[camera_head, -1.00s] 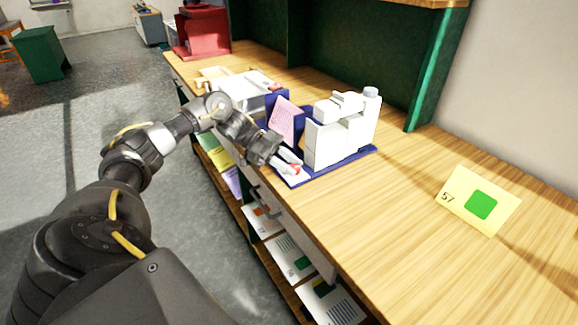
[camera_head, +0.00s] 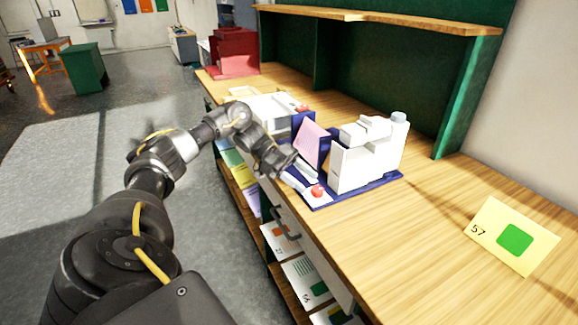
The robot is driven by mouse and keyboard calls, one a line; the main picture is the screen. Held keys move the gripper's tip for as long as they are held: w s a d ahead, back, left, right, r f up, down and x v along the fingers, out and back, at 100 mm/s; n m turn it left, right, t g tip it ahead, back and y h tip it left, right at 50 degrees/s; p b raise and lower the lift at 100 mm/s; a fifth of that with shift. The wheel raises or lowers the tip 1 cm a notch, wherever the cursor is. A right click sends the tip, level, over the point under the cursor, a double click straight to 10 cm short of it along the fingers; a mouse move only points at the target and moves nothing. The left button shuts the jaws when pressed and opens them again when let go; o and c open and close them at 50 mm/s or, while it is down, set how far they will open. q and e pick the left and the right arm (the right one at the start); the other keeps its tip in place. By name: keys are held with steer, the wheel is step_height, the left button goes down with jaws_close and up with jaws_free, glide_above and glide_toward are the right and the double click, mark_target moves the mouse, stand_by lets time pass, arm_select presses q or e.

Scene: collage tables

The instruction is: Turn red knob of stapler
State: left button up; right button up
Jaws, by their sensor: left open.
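The stapler is a white, blocky machine (camera_head: 362,160) standing on a dark blue base plate (camera_head: 378,183) on the wooden counter. Its red knob (camera_head: 317,190) sits low at the front left of the base, on a pale part. My left gripper (camera_head: 296,180) reaches in from the left, just left of the knob, and looks slightly apart from it. It is open with nothing in its jaws. Its fingertips are small and hard to tell from the pale parts. My right gripper is out of view.
A pink sheet (camera_head: 312,146) stands left of the stapler, beside another white machine (camera_head: 272,107). A yellow card marked 57 (camera_head: 488,236) stands on the right. A red machine (camera_head: 235,55) is farther back. Shelves with papers (camera_head: 304,279) lie below the counter's front edge.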

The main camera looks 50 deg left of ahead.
arm_select(q)
steer(key=v, duration=0.4)
steer(key=shift+w+a+r, duration=0.1)
steer(key=shift+a+r, duration=0.2)
steer(key=shift+a, duration=0.1)
steer(key=shift+s+a+r+p, duration=0.25)
steer(key=shift+a+p, duration=0.1)
steer(key=shift+a, duration=0.1)
steer(key=shift+s+a+r, duration=0.1)
steer(key=shift+s+a, duration=0.05)
steer(key=shift+a, duration=0.45)
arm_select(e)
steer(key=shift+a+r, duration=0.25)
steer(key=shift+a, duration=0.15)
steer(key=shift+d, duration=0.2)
